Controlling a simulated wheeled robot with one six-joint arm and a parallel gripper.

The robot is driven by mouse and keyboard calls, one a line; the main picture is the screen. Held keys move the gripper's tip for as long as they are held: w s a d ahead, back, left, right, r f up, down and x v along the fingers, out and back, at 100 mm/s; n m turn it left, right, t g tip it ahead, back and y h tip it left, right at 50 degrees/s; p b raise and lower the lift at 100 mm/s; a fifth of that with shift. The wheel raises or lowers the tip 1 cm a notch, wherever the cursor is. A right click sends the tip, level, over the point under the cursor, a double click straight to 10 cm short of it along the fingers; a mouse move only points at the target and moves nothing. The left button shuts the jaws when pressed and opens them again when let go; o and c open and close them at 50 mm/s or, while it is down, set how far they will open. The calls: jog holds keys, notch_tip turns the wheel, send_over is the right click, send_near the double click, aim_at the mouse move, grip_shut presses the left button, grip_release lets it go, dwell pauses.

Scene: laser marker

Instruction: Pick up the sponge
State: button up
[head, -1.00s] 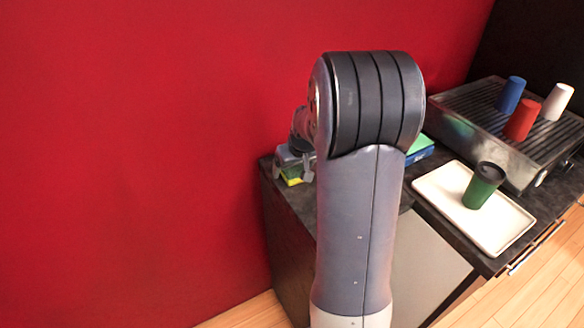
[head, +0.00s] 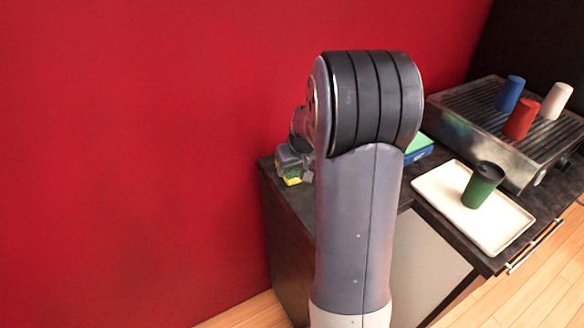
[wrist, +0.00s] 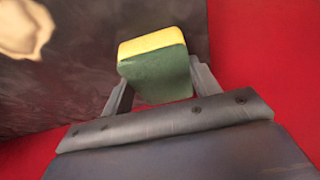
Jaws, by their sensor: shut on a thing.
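The sponge (wrist: 155,70) is yellow on one layer and green on the other. In the wrist view it sits between the two fingers of my gripper (wrist: 160,80), which is shut on it. In the head view a small yellow-green part of the sponge (head: 292,181) shows below my gripper (head: 294,170), at the left end of the dark counter. I cannot tell whether the sponge touches the counter.
A white tray (head: 440,185) with a green cup (head: 483,185) is on the counter. A ridged metal machine (head: 455,125) behind it holds blue (head: 510,93), red (head: 520,119) and white (head: 556,101) cups. A blue-green box (head: 418,149) is partly behind my arm. A red wall (head: 150,150) borders the counter.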

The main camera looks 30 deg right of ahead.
aim_at(294, 168)
jog(key=shift+r, duration=0.1)
notch_tip(294, 168, up, 10)
dwell(0.4)
jog(key=o, duration=0.3)
jog(key=shift+c, duration=1.2)
